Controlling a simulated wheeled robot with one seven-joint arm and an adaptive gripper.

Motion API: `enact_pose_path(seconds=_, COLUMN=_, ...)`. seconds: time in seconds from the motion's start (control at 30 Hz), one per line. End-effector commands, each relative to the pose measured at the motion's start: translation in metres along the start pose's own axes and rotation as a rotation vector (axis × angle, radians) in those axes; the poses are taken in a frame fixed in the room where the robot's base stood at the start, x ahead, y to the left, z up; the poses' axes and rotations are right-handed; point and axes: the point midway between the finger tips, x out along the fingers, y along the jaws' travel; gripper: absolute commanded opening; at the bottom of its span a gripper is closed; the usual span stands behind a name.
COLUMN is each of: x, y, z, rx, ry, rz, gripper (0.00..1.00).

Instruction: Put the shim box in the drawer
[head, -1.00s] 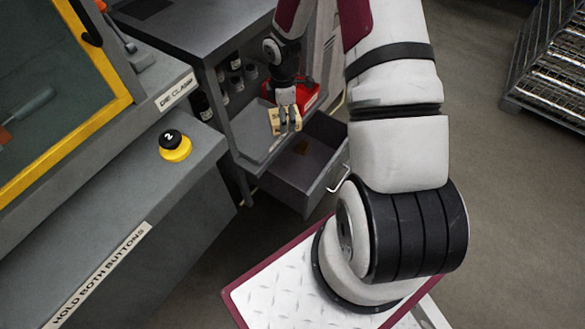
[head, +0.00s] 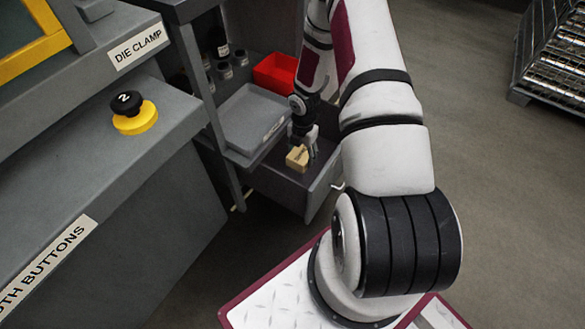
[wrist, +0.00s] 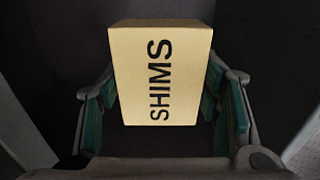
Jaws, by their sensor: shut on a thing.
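The shim box (head: 297,158) is a small tan box. In the wrist view the box (wrist: 160,75) shows the word SHIMS and sits between the two green-padded fingers. My gripper (head: 304,150) is shut on it, pointing down, and it also shows in the wrist view (wrist: 162,110). The open grey drawer (head: 277,187) is pulled out under the cabinet shelf. The box is over or within the drawer's opening in the head view. I cannot tell whether it touches the drawer floor.
A grey tray (head: 252,110) and a red bin (head: 277,72) stand on the shelf above and behind the drawer, with several small dark bottles (head: 223,62) to the left. A yellow button housing (head: 135,122) is on the machine at left. A wire crate (head: 553,60) stands far right.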

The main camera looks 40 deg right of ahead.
Motion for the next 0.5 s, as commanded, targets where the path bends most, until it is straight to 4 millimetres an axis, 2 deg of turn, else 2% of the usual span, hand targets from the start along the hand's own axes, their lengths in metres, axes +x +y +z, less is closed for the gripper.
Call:
enact_pose_path(seconds=0.03, x=0.015, y=0.000, z=0.001, rx=-0.001, ry=-0.001, rz=0.000, gripper=0.21)
enact_pose_path(seconds=0.1, x=0.026, y=-0.001, z=0.000, rx=-0.002, ry=-0.001, rz=-0.001, gripper=0.21)
enact_pose_path(seconds=0.37, x=0.047, y=-0.002, z=0.000, rx=-0.003, ry=-0.002, rz=0.000, gripper=0.21)
enact_pose_path(seconds=0.5, x=0.064, y=-0.002, z=0.000, rx=-0.003, ry=-0.001, rz=-0.001, gripper=0.21)
